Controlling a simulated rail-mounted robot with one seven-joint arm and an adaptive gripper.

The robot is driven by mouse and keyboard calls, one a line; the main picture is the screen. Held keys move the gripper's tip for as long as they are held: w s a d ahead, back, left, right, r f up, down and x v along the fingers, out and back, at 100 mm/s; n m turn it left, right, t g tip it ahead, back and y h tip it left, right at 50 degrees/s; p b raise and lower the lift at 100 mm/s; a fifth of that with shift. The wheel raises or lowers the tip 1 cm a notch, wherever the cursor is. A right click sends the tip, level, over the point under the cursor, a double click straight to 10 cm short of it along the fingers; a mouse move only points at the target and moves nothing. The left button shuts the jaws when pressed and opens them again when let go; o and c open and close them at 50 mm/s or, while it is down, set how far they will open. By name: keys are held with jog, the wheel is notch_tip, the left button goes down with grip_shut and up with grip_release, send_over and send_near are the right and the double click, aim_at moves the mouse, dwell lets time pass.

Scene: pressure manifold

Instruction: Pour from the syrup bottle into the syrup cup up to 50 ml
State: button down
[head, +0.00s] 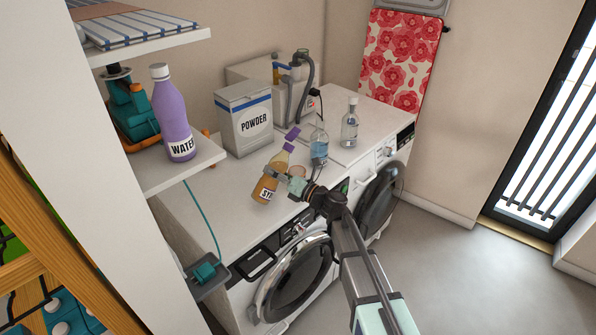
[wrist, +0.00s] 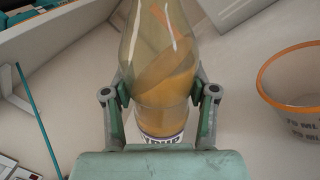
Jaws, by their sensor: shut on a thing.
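The syrup bottle (head: 268,187) is clear with amber syrup inside, a label near its base and a purple top. It leans to the right in the head view, over the left washing machine. My gripper (head: 284,180) is shut around its body. In the wrist view the bottle (wrist: 160,55) sits between both fingers of my gripper (wrist: 161,98), and its top is out of frame. The clear syrup cup (wrist: 291,88), with an orange rim and ml marks, stands right of the bottle. I see no syrup in its visible part. In the head view the cup (head: 297,171) is partly hidden behind my gripper.
A powder box (head: 245,120) stands behind the bottle. A clear blue-labelled bottle (head: 319,146) and another clear bottle (head: 350,125) stand to the right. A purple water bottle (head: 172,115) is on the left shelf (head: 190,170).

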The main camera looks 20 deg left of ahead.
aim_at(271, 183)
jog(key=shift+s+m, duration=0.1)
jog(key=shift+m, duration=0.4)
jog(key=shift+s+a+f+m+t, duration=0.15)
jog(key=shift+s+f+m+t, duration=0.25)
jog(key=shift+m, duration=0.5)
jog(key=shift+s+a+f+m+t, duration=0.2)
jog(key=shift+f+m, duration=0.4)
jog(key=shift+m, duration=0.3)
dwell(2.7)
jog(key=shift+s+f+m+t, duration=0.2)
jog(key=shift+f+m+t, duration=0.35)
jog(key=shift+m, duration=0.55)
dwell(1.5)
jog(key=shift+y, duration=0.3)
